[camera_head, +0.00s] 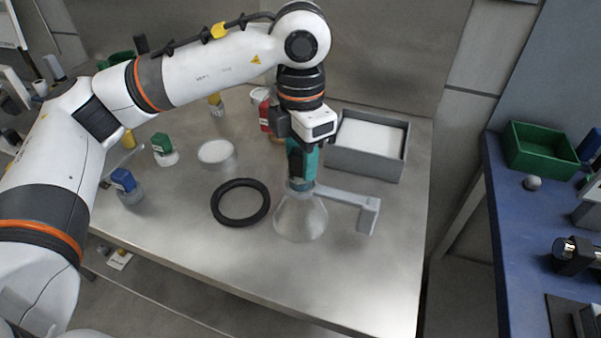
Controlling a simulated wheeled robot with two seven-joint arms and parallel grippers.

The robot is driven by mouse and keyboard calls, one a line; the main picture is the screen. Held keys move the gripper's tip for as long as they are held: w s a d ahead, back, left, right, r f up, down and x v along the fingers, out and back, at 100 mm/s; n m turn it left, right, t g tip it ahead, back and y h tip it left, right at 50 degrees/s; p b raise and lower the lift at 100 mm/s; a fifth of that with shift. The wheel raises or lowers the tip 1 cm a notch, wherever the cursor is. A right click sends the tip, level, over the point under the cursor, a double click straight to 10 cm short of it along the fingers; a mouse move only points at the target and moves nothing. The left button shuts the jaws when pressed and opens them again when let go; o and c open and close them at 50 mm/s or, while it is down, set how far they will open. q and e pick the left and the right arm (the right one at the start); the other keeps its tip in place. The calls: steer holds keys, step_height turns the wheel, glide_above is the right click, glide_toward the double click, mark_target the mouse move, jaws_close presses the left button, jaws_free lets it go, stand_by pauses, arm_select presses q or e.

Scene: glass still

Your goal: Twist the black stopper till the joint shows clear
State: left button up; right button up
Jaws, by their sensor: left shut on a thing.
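A clear glass flask (300,218) with a wide conical body stands upright on the metal table, right of the middle. My left gripper (301,178) points down over its neck, with teal fingers shut around the top. The black stopper is hidden between the fingers, so I cannot make out its angle. Whether the joint looks clear or frosted cannot be told, as the gripper covers it. A grey bracket (347,196) reaches from the flask's neck to the right and ends in a hanging block. My right gripper is not in view.
A black ring (240,224) lies left of the flask. A grey box (367,163) with a white inside stands behind it. Small capped jars, green (162,144) and blue (123,180), stand at the left. The front of the table is clear.

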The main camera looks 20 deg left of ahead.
mark_target(300, 151)
arm_select(q)
steer(key=shift+f, duration=0.15)
steer(key=o, duration=1.4)
steer(key=shift+w+a, duration=0.1)
steer(key=shift+c, duration=0.2)
step_height(300, 151, up, 12)
